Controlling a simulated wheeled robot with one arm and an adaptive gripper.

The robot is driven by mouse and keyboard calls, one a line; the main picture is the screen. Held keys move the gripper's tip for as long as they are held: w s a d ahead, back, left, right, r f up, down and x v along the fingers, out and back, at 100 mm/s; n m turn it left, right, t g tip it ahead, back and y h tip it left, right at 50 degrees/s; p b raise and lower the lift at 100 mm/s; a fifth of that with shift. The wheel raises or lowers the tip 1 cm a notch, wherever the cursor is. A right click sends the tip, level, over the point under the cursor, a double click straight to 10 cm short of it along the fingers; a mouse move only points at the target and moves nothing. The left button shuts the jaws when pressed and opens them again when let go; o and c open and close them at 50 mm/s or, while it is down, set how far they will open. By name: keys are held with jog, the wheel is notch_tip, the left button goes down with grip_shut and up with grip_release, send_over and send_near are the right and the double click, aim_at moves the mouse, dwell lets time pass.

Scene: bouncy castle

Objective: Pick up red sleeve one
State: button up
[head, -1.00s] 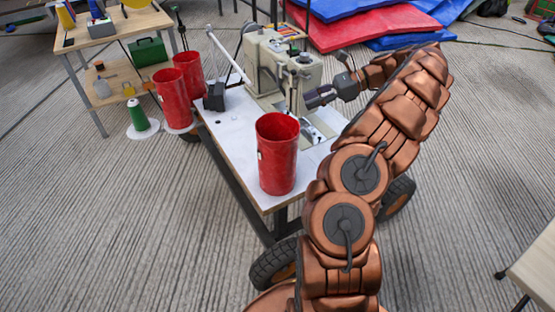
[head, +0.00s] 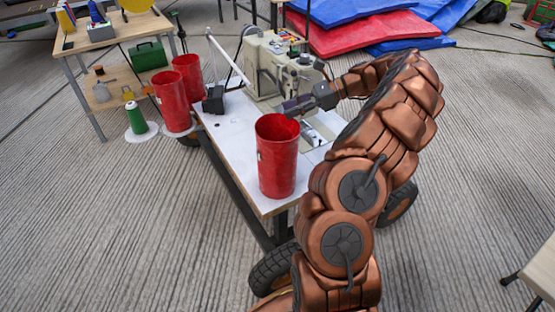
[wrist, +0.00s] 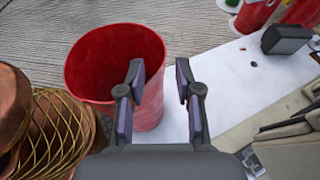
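A red sleeve (head: 277,165), an open-topped upright tube, stands on the near end of the white sewing table (head: 228,135). My gripper (head: 283,108) is at its rim, on the far right side in the head view. In the wrist view my gripper (wrist: 161,80) is open with nothing held. The left finger overlaps the mouth of the sleeve (wrist: 100,60) and the right finger shows over the white table, with the rim's right edge between them. Contact cannot be told. Two similar red sleeves, one nearer (head: 171,100) and one farther (head: 188,75), stand at the back left.
A sewing machine (head: 275,65) stands on the table behind my gripper, with a dark box (head: 214,99) to its left. A green thread cone (head: 137,117) is at the left. A wooden workbench (head: 125,24) and blue and red mats (head: 360,28) lie farther back.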

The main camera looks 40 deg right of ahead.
aim_at(276, 115)
jog(key=b+x, duration=0.1)
jog(key=x, duration=0.4)
jog(key=shift+a+b, duration=0.1)
jog(key=shift+b, duration=0.2)
jog(key=shift+c, duration=0.2)
grip_shut()
